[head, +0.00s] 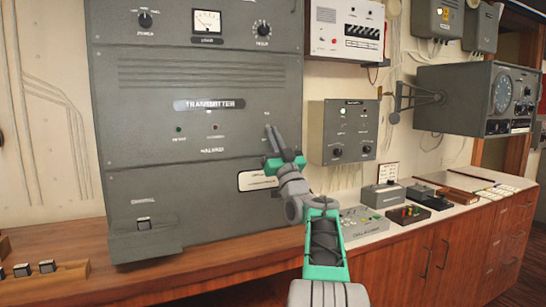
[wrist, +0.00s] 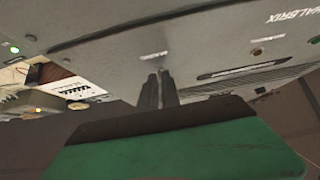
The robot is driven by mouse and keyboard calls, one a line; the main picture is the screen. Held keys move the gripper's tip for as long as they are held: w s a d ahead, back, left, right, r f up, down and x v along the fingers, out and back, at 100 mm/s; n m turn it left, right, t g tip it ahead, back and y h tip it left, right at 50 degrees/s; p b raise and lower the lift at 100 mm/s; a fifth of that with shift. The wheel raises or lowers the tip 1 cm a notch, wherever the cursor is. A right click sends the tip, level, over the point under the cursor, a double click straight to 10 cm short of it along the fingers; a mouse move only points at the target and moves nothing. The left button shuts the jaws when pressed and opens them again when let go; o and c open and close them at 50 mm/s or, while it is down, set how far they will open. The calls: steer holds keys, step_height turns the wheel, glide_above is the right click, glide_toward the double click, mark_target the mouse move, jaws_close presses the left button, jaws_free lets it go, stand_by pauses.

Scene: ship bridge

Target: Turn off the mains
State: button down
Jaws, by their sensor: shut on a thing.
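The grey transmitter cabinet (head: 180,85) stands on the wooden counter at the left. My gripper (head: 271,130) reaches to the right side of its front panel, just under a small label too small to read. In the wrist view my gripper (wrist: 158,80) has its two dark fingers close together against the panel. They are shut on a small switch, the mains switch by its place (wrist: 158,68), which they mostly hide. Its position cannot be told. A green lamp (head: 179,129) shows at the left of the same panel row.
A grey box (head: 343,118) with knobs hangs on the wall right of my gripper. A white panel (head: 345,30) is above it. A low control box (head: 362,222) and other small devices stand on the counter (head: 190,268). A radar-like unit (head: 480,95) juts out at the right.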

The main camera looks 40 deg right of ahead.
steer(key=shift+w+f+t+b, duration=0.15)
steer(key=shift+f+t+b, duration=0.2)
steer(key=shift+t+b, duration=0.4)
steer(key=shift+r+b, duration=0.15)
steer(key=shift+b, duration=0.15)
steer(key=c, duration=1.6)
jaws_free()
steer(key=shift+o, duration=0.2)
steer(key=b+v, duration=0.2)
steer(key=v, duration=0.6)
steer(key=shift+w, duration=0.1)
